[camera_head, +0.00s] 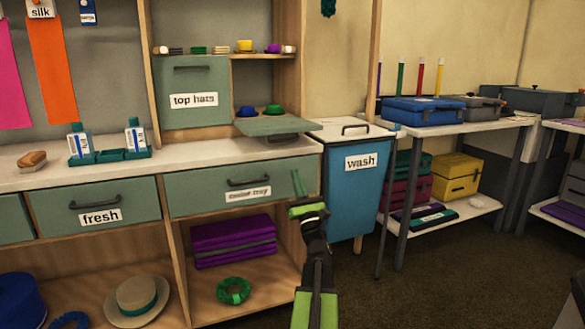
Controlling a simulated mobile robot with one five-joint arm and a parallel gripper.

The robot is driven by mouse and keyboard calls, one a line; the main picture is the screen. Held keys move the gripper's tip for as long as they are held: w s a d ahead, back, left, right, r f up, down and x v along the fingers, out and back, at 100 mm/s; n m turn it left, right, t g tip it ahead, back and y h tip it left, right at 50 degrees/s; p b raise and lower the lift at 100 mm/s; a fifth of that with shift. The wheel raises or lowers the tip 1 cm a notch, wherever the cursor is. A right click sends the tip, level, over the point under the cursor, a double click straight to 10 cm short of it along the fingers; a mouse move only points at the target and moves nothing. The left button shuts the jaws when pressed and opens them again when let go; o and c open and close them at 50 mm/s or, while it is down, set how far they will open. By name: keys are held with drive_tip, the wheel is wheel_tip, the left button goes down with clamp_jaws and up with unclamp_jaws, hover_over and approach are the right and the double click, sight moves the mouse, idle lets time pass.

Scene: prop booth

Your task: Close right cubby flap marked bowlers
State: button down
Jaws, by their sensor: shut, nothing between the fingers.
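The right cubby flap (265,126) is a grey-green panel lowered flat, sticking out from the bottom edge of its cubby. Its handle (284,138) shows dark on the underside, and no bowlers label can be read from here. Inside the open cubby (260,84) stand a blue hat (247,112) and a green hat (273,108). The left flap (195,82), marked top hats, is upright and closed. My gripper (298,183) is shut and empty, in front of the lower drawer's right end, below the open flap and apart from it.
A pale counter (225,150) runs under the cubbies, with bottles (135,136) in a green tray at left. A blue wash bin (350,190) stands right of the counter. A shelf of small hats (222,53) is above. Open floor (450,270) lies at right.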

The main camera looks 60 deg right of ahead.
sight(275, 130)
drive_tip(key=p+x, duration=0.6)
drive_tip(key=x, duration=0.3)
drive_tip(key=shift+w+r, duration=0.2)
drive_tip(key=shift+r, duration=0.15)
drive_tip(key=r+p, duration=0.3)
drive_tip(key=shift+s+a, duration=0.15)
drive_tip(key=shift+a, duration=0.1)
